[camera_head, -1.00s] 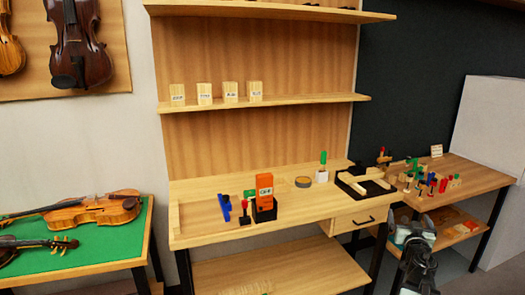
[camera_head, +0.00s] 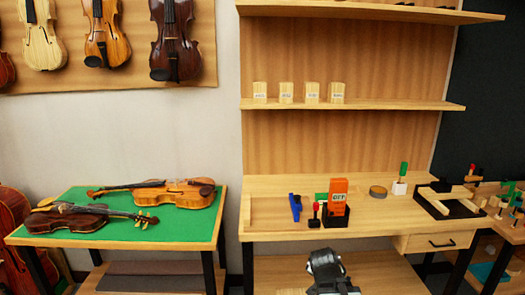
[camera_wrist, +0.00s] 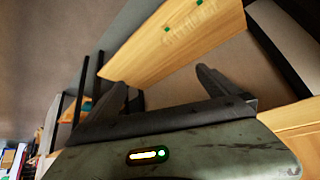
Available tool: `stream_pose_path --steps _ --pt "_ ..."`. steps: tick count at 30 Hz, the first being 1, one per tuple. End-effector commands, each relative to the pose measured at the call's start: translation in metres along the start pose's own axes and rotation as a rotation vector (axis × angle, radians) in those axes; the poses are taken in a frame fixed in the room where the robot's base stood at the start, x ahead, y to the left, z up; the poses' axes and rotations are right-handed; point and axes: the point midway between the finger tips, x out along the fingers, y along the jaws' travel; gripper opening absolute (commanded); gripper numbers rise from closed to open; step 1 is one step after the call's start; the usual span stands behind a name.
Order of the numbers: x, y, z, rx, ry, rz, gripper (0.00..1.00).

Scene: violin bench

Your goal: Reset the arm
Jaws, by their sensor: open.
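My gripper (camera_wrist: 162,88) shows in the wrist camera view with its two dark fingers spread apart and nothing between them. In the head camera view, the dark end of my arm (camera_head: 326,270) is at the bottom, just right of the middle. It appears below the front edge of the wooden workbench (camera_head: 290,222). The fingers are too small to make out there. The wrist view is tilted and shows a wooden board (camera_wrist: 180,45) beyond the fingers.
The workbench holds an orange box (camera_head: 338,190), a blue tool (camera_head: 295,205), a round tin (camera_head: 378,192) and a black tray (camera_head: 445,208). A green-topped table (camera_head: 130,228) with violins (camera_head: 180,192) stands left. Small blocks (camera_head: 285,92) sit on a shelf above.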

Motion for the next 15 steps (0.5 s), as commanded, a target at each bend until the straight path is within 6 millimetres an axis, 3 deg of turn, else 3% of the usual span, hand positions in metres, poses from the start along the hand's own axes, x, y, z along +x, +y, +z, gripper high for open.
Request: stream_pose_path --steps 3,9,11,12,15 --pt "-0.007 -0.001 0.058 -0.125 -0.244 -0.021 1.00" --pt "-0.041 0.000 0.133 -0.410 -0.583 -0.128 1.00" --pt "-0.046 0.004 0.139 -0.524 -0.616 -0.152 1.00" --pt "-0.066 0.004 0.123 -0.512 -0.612 -0.148 1.00" --pt "-0.089 0.003 0.106 -0.509 -0.610 -0.146 1.00"
